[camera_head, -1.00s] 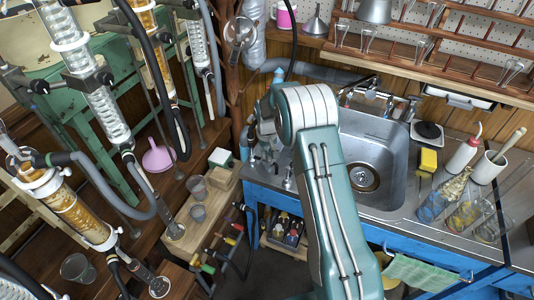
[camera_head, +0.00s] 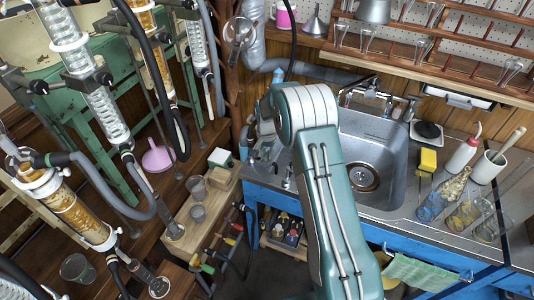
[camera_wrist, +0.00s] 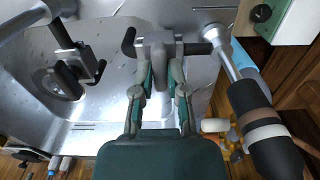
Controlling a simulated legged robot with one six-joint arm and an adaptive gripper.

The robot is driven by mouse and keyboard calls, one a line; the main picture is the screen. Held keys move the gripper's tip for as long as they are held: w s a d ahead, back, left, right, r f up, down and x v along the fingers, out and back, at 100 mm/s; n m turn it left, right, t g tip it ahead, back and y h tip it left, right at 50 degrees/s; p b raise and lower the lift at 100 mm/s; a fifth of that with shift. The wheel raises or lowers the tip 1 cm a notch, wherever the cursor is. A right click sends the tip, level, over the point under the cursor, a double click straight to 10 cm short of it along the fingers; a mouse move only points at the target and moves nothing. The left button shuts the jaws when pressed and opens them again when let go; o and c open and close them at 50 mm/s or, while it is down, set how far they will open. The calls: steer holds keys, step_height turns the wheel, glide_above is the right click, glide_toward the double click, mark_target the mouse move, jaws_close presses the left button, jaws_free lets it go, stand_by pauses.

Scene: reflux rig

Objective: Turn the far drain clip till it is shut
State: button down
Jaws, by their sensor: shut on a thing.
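In the wrist view a metal clip (camera_wrist: 160,42) with a black-ended cross handle stands at the top middle, over the edge of the steel sink. My gripper (camera_wrist: 163,62) has its two fingers closed on this handle, with the black ends showing on either side. A second, similar clip (camera_wrist: 78,68) with a black handle is at the left, apart from my gripper. I cannot tell from the handle how far the held clip is turned. In the head view my arm largely hides my gripper and the held clip.
The sink (camera_head: 362,180) lies right of my arm in the head view. A metal rod with a thick black grip (camera_wrist: 268,125) runs close by on the right in the wrist view. Glass columns and hoses crowd the left. A wooden block (camera_head: 205,205) carries small beakers.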

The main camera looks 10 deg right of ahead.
steer(key=shift+a+f+m, duration=0.1)
steer(key=shift+f+m, duration=0.05)
steer(key=shift+m, duration=0.15)
steer(key=c, duration=0.7)
jaws_free()
steer(key=shift+o, duration=0.2)
steer(key=shift+r, duration=0.2)
step_height(320, 180, up, 12)
steer(key=shift+f, duration=0.2)
steer(key=shift+a, duration=0.1)
